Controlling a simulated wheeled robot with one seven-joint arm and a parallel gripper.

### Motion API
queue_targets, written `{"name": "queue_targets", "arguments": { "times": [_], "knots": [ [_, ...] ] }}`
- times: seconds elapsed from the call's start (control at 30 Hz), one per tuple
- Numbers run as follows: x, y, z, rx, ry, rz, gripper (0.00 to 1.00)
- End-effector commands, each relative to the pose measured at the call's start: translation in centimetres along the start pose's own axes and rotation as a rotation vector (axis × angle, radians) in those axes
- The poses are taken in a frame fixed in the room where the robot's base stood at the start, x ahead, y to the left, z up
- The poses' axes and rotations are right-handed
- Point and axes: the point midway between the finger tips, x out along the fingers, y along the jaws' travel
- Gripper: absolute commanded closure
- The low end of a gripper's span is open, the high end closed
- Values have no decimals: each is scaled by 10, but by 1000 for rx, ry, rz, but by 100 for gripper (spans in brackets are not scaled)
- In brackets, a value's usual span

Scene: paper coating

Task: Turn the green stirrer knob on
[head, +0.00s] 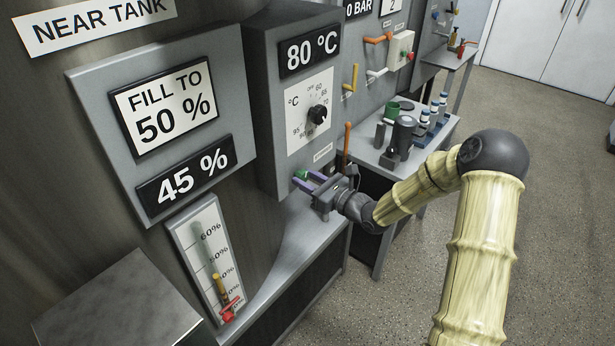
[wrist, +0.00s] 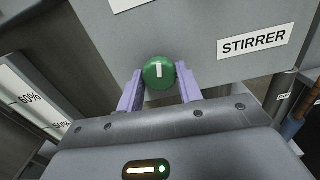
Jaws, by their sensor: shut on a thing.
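The green stirrer knob (wrist: 158,73) is round with a white pointer mark that stands upright in the wrist view. It sits on the grey panel beside a white STIRRER label (wrist: 252,42). My gripper (wrist: 160,82) has its two purple fingers on either side of the knob and is shut on it. In the head view my gripper (head: 309,182) reaches the lower part of the grey control box (head: 268,130), and the green knob (head: 301,175) shows only in part between the fingers.
A black temperature dial (head: 317,114) sits above on the same box. An orange lever (head: 347,140) stands just right of my gripper. A bench with a dark grey device (head: 404,135) and several bottles is further right. The level gauge (head: 207,245) is to the left.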

Motion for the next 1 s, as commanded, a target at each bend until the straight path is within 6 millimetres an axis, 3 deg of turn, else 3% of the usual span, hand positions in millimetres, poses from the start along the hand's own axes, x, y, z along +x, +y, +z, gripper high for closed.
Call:
{"name": "queue_targets", "arguments": {
  "times": [0.6, 1.0],
  "knots": [
    [-1, 0, 4, 568, 0, -3, 87],
    [-1, 0, 2, 787, 0, -3, 87]
  ]
}}
